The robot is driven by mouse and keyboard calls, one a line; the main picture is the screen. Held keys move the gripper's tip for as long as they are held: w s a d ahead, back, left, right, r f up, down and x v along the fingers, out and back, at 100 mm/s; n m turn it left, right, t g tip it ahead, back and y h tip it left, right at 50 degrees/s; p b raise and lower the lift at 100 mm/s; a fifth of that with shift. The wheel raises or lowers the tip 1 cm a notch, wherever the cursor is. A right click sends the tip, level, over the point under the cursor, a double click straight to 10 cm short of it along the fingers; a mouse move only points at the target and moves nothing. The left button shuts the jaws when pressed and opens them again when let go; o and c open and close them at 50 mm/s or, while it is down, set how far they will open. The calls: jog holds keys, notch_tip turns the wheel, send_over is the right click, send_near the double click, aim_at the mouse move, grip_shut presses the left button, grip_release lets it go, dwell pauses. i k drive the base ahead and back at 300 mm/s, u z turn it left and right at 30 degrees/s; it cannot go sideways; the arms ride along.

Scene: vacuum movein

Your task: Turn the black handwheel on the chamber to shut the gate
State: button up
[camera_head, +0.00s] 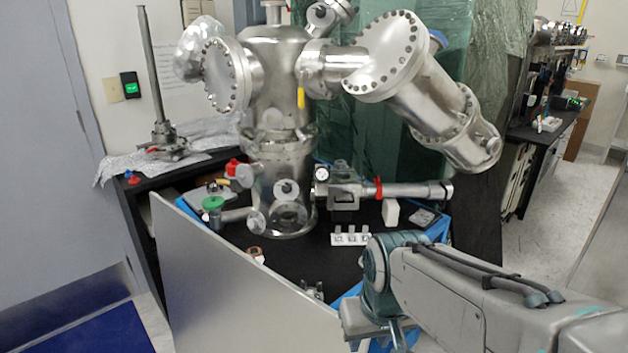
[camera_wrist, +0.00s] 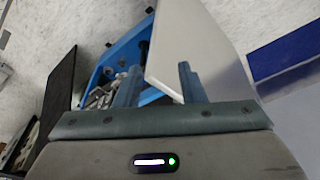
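The steel vacuum chamber (camera_head: 283,80) stands upright on the dark bench in the head view. At its lower right is a gate valve body (camera_head: 343,188) with a horizontal steel tube (camera_head: 410,190) and a red band. I cannot make out a black handwheel for certain. A green handwheel (camera_head: 213,203) sits on a side valve at the lower left of the chamber.
A white block with several slots (camera_head: 350,236) and small parts lie on the dark bench top (camera_head: 310,262). Blue framing edges the bench.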

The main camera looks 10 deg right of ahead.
aim_at(322, 175)
jog(key=k, duration=0.95)
jog(key=z, duration=1.5)
jog(key=i, duration=1)
jog(key=u, duration=2.3)
jog(key=i, duration=0.5)
jog(key=z, duration=0.05)
